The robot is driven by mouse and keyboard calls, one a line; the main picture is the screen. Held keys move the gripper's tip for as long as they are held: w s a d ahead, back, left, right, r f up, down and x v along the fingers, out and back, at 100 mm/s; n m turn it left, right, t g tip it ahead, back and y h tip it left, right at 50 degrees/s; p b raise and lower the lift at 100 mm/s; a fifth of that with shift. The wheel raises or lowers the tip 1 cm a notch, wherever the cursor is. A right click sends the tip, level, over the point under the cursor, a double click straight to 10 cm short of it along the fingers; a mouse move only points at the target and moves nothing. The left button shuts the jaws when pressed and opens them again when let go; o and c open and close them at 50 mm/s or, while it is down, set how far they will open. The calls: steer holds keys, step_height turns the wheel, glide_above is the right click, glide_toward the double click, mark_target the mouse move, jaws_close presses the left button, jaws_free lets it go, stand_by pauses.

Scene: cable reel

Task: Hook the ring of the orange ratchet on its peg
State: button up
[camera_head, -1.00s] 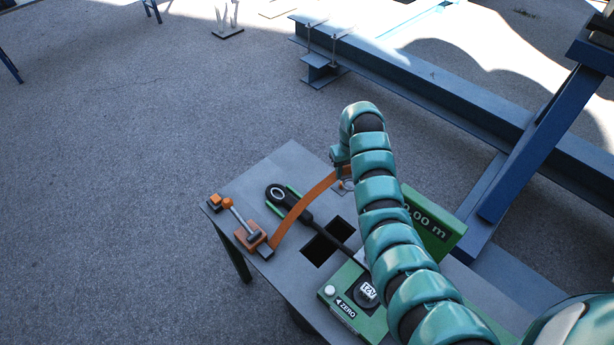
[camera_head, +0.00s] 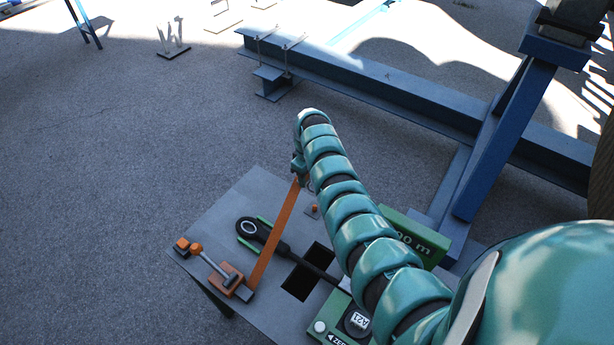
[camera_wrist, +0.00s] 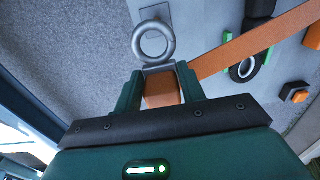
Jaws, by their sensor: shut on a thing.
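The orange ratchet (camera_head: 228,274) sits at the table's front left corner, with a grey handle. Its orange strap (camera_head: 272,236) runs straight up to my gripper (camera_head: 298,168), which is mostly hidden behind my arm. In the wrist view my gripper (camera_wrist: 162,84) is shut on the orange end piece of the strap (camera_wrist: 162,90). The grey ring (camera_wrist: 139,41) sticks out beyond the fingertips. A small orange-topped peg (camera_head: 314,209) stands on a grey plate below and right of my gripper. In the wrist view the ring overlaps a plate (camera_wrist: 155,12); I cannot tell whether they touch.
The grey table (camera_head: 215,222) carries a black eye-ended rod (camera_head: 266,233) between green guides, a dark square opening (camera_head: 298,283) and a green box marked in metres (camera_head: 412,238). A blue steel beam (camera_head: 400,100) lies beyond. Open pavement is left of the table.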

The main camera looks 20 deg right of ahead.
steer(key=shift+s+f+b, duration=0.2)
steer(key=shift+f+b, duration=0.2)
steer(key=shift+f, duration=0.05)
steer(key=shift+f+b, duration=2.8)
steer(key=shift+f, duration=1)
steer(key=shift+f, duration=0.15)
steer(key=shift+f+b, duration=2.15)
steer(key=shift+b, duration=0.2)
stand_by(0.3)
steer(key=o, duration=1.2)
